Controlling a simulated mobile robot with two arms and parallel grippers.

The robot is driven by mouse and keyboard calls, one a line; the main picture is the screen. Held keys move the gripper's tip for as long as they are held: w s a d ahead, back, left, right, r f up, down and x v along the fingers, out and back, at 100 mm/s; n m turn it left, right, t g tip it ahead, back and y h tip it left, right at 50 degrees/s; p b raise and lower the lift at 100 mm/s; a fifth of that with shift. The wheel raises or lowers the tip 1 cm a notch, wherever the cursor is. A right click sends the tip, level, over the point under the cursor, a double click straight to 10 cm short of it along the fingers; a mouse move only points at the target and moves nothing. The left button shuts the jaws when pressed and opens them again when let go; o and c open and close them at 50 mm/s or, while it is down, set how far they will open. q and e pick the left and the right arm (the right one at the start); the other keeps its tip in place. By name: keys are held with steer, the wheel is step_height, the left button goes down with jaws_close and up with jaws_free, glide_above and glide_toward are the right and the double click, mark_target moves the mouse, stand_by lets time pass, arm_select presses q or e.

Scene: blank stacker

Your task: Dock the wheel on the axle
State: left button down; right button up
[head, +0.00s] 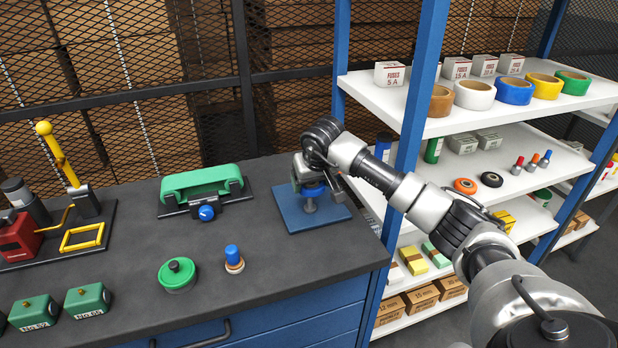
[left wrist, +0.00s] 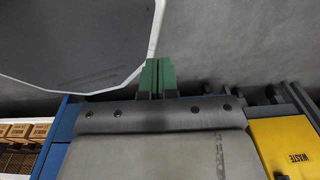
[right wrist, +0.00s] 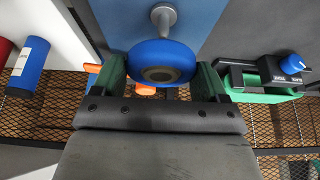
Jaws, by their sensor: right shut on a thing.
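The blue wheel (right wrist: 162,62) sits between the two green fingers of my right gripper (right wrist: 162,78), which is shut on it. In the head view the wheel (head: 314,190) is partly covered by my gripper (head: 310,180). The grey axle (right wrist: 164,16) rises from a blue base plate (head: 290,213) on the bench. The wheel is right at the axle's top, its hub hole facing the right wrist camera; I cannot tell whether the axle has entered the hub. My left gripper (left wrist: 157,78) has its green fingers together with nothing visible between them, over the floor.
A green clamp-like device with a blue knob (head: 207,213) stands left of the plate. A green round part (head: 177,276) and a blue-topped peg (head: 233,259) stand nearer the front. A blue shelf post (head: 412,120) and stocked shelves are close on the right.

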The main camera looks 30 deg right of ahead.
mark_target(311, 200)
step_height(311, 200, down, 2)
steer(key=shift+w+f+b, duration=0.1)
steer(key=shift+f+b, duration=0.15)
steer(key=shift+b, duration=0.35)
step_height(311, 200, down, 2)
steer(key=shift+f+b, duration=0.1)
steer(key=shift+b, duration=0.6)
steer(key=shift+f, duration=0.1)
arm_select(q)
steer(key=f, duration=0.3)
steer(key=shift+w+d, duration=0.1)
steer(key=shift+w, duration=0.1)
steer(key=shift+w, duration=0.1)
steer(key=shift+f+b, duration=0.5)
arm_select(e)
steer(key=shift+f, duration=0.6)
steer(key=o, duration=0.7)
steer(key=shift+c, duration=0.2)
